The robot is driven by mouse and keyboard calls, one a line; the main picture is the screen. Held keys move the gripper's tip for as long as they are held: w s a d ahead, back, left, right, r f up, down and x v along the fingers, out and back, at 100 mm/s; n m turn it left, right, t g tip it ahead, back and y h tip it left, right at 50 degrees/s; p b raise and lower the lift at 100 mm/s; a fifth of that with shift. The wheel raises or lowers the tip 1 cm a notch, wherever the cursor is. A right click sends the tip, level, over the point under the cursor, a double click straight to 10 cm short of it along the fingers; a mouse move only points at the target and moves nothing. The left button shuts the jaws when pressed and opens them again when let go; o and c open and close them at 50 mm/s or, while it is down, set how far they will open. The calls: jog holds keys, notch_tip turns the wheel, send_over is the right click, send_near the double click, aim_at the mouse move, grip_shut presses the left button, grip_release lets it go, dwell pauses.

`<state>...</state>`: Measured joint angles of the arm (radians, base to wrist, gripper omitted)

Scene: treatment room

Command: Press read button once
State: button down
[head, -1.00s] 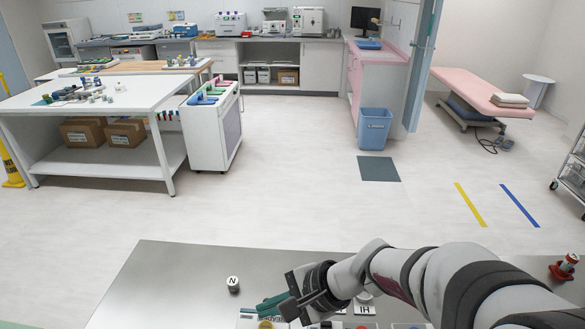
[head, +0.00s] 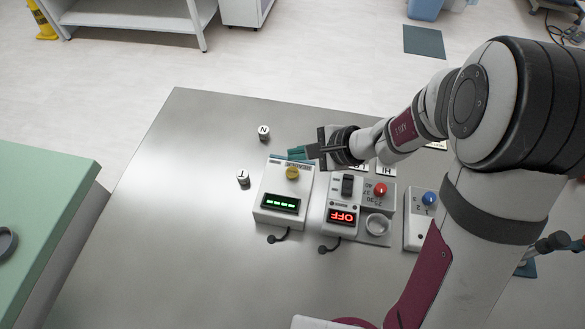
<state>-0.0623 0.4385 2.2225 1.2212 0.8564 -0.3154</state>
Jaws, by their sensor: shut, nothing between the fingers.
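A white meter box (head: 270,218) stands on the steel table in the head view. It has a yellow round button (head: 292,173) on top and a lit green display (head: 281,204) showing dashes. The lettering on the box is too small to read. My gripper (head: 298,153) is shut, just beyond the box's far edge and the yellow button. Teal pieces at its end appear to be the fingertips. The gripper seems apart from the button; its exact height cannot be told.
Right of the meter, a white unit (head: 342,198) has a black switch and a red display reading OFF. A red knob (head: 380,189) and a box with a blue knob (head: 429,198) stand farther right. Two small lettered cylinders (head: 263,132) (head: 243,177) stand left. The steel table (head: 190,230) is bare at left.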

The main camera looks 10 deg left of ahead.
aim_at(297, 173)
jog(key=shift+f, duration=1.9)
dwell(0.5)
jog(key=shift+f, duration=0.4)
jog(key=shift+f, duration=0.5)
dwell(0.5)
jog(key=shift+r, duration=0.9)
jog(key=shift+r, duration=2.55)
